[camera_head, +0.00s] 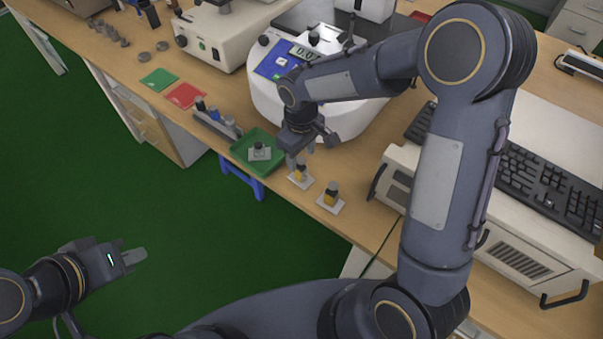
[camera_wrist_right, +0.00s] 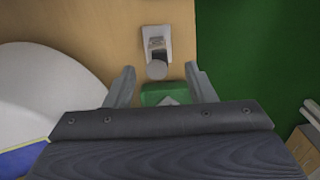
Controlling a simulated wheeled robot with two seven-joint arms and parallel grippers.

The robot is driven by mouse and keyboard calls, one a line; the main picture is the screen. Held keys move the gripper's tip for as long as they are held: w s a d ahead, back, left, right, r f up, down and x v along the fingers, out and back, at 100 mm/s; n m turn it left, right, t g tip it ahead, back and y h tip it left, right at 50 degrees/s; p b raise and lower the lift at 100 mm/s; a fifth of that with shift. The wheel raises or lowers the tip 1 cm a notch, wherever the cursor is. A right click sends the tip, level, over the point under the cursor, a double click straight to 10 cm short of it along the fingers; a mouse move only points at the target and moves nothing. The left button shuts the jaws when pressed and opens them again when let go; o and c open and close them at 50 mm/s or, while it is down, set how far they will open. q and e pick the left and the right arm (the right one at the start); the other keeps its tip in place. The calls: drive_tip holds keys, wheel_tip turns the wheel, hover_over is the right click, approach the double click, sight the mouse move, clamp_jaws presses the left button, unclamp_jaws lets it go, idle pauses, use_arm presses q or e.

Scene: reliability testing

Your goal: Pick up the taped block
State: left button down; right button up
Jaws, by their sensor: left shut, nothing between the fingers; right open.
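I cannot tell which one is the taped block. My right gripper (camera_head: 302,155) is open, pointing down just above the left block and partly covering it. In the right wrist view, a white pad with a dark, round-topped piece (camera_wrist_right: 157,70) shows beyond the open fingers (camera_wrist_right: 160,85). My left gripper (camera_head: 138,257) is shut and empty, over the floor away from the table.
A green tray (camera_head: 238,151) holding a grey, dark-topped piece lies left of the blocks. A white balance (camera_head: 267,103) stands behind. A pale instrument (camera_head: 398,160) and keyboard (camera_head: 545,185) stand to the right. Red (camera_head: 184,96) and green (camera_head: 158,80) squares lie farther left.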

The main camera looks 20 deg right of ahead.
sight(300, 169)
drive_tip(key=f, duration=0.7)
drive_tip(key=shift+w+f+p, duration=0.25)
drive_tip(key=shift+w+p, duration=0.05)
clamp_jaws()
